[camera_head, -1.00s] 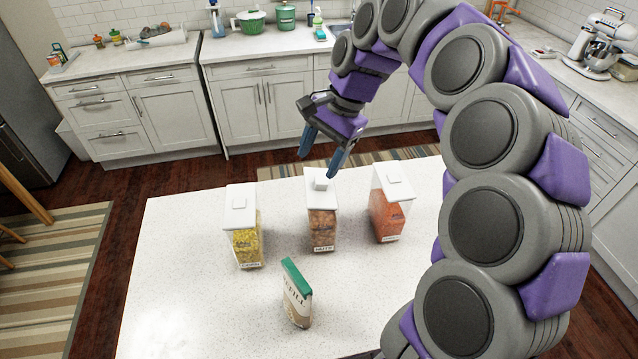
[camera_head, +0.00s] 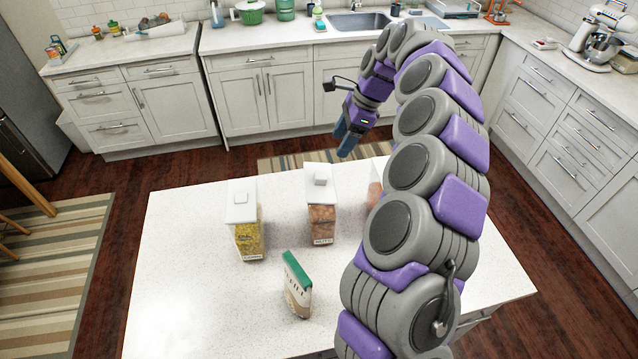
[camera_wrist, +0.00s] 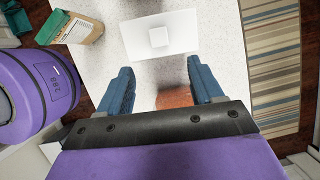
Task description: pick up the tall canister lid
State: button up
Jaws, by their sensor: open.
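Three clear canisters with white square lids and knobs stand in a row on the white island. The middle canister (camera_head: 321,222) has brown contents and its lid (camera_head: 320,190) stands highest in the head view. The left canister (camera_head: 248,238) has yellow contents. The right canister (camera_head: 375,196), with orange contents, is mostly hidden by my arm. My gripper (camera_head: 345,144) is open and empty, above and beyond the middle and right canisters. In the wrist view, a white lid (camera_wrist: 180,40) with a knob lies just ahead of my open fingertips (camera_wrist: 160,65). Orange contents (camera_wrist: 175,97) show between the fingers.
A carton with a green top (camera_head: 297,285) stands in front of the canisters; it also shows in the wrist view (camera_wrist: 85,28). The island's left part (camera_head: 180,300) is clear. Counters with a sink (camera_head: 358,21) lie beyond a striped rug (camera_head: 300,160).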

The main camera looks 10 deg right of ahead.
send_over(320, 174)
jog(key=d, duration=0.3)
notch_tip(320, 174, down, 7)
jog(key=shift+s+a+r, duration=0.1)
jog(key=shift+s+a, duration=0.05)
jog(key=shift+a+x, duration=0.2)
jog(key=shift+x, duration=2.45)
jog(key=shift+s+r, duration=0.1)
jog(key=shift+r, duration=0.05)
jog(key=shift+c, duration=0.4)
grip_shut()
jog(key=shift+r, duration=0.1)
